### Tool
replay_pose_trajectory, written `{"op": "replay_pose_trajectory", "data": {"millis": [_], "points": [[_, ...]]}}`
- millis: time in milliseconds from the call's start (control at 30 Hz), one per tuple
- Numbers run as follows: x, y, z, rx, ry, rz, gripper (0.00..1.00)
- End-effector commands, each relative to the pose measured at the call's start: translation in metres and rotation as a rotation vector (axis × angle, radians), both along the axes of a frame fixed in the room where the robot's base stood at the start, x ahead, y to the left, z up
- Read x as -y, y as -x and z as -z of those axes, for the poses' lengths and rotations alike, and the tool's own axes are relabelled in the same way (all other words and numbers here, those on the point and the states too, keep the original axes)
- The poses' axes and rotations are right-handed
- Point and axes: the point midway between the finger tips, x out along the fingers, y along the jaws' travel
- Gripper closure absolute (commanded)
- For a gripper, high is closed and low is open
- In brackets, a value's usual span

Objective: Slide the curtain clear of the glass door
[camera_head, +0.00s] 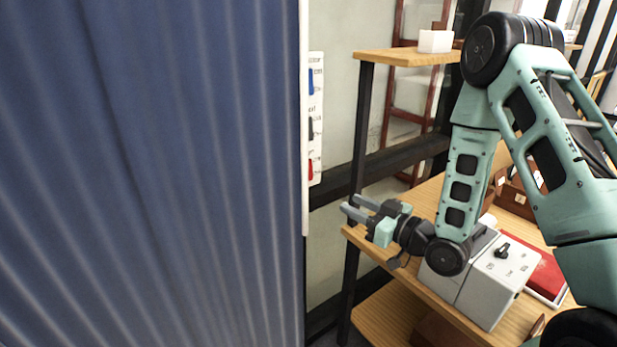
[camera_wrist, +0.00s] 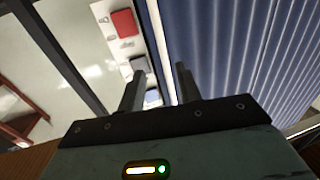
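The blue pleated curtain (camera_head: 150,180) fills the left of the head view, with a pale upright strip (camera_head: 304,120) along its right edge. In the wrist view the curtain (camera_wrist: 245,50) is on the right, and its pale edge strip (camera_wrist: 156,35) runs between the fingers in the picture. My gripper (camera_head: 347,202) is right of that edge in the head view, its fingers pointing left. In the wrist view my gripper (camera_wrist: 160,78) has its fingers apart, with nothing visibly held. I cannot tell whether the strip lies between them in depth. I cannot make out the glass door for certain.
A panel with blue, dark and red parts (camera_head: 315,120) is just beyond the curtain edge. A wooden shelf unit (camera_head: 400,57) with dark posts stands to the right. A grey-white box (camera_head: 480,285) and a red item (camera_head: 540,265) lie on its shelf, near my arm.

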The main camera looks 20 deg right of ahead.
Motion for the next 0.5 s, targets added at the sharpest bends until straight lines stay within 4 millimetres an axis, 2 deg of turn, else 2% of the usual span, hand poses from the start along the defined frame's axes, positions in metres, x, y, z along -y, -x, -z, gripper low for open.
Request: {"op": "replay_pose_trajectory", "data": {"millis": [500], "points": [[-0.053,-0.091,-0.005,0.000,-0.001,-0.001,0.66]]}}
